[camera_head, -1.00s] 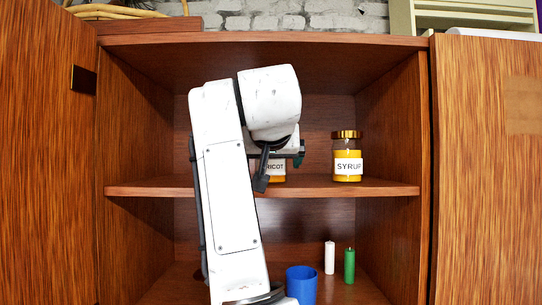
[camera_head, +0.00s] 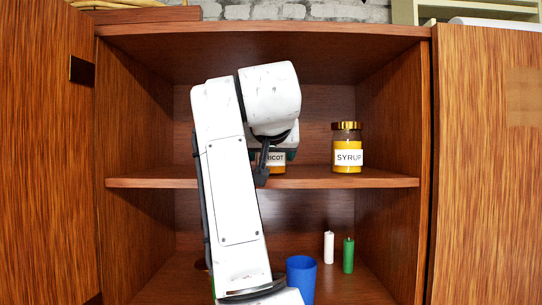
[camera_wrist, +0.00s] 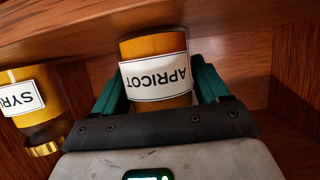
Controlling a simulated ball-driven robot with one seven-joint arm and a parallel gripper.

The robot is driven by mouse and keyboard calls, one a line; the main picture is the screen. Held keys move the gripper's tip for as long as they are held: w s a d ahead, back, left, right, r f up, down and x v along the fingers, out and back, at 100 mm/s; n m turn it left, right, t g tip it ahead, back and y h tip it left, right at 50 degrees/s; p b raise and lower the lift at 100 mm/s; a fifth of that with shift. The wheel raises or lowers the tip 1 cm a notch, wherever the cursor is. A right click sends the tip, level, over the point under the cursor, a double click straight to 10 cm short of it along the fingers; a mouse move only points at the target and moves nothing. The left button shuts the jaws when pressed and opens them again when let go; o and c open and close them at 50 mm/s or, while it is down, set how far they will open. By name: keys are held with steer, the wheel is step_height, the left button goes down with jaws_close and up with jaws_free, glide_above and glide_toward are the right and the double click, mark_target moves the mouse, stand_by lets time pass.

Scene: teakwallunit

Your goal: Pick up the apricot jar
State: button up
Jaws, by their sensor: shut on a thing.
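The apricot jar (camera_wrist: 157,80) is orange with a white APRICOT label and shows upside down in the wrist view. My gripper (camera_wrist: 160,85) has one green finger on each side of it and is shut on it. In the head view only a strip of the apricot jar (camera_head: 276,158) shows beside my arm, on or just above the upper shelf. My gripper (camera_head: 275,155) is mostly hidden there by my arm. I cannot tell whether the jar touches the shelf.
A syrup jar (camera_head: 347,148) with a gold lid stands to the right on the upper shelf (camera_head: 390,182). Below are a blue cup (camera_head: 301,276), a white candle (camera_head: 329,247) and a green candle (camera_head: 348,255). Side walls and the top board enclose the space.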

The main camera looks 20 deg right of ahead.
steer(key=shift+r, duration=0.1)
steer(key=shift+c, duration=1.2)
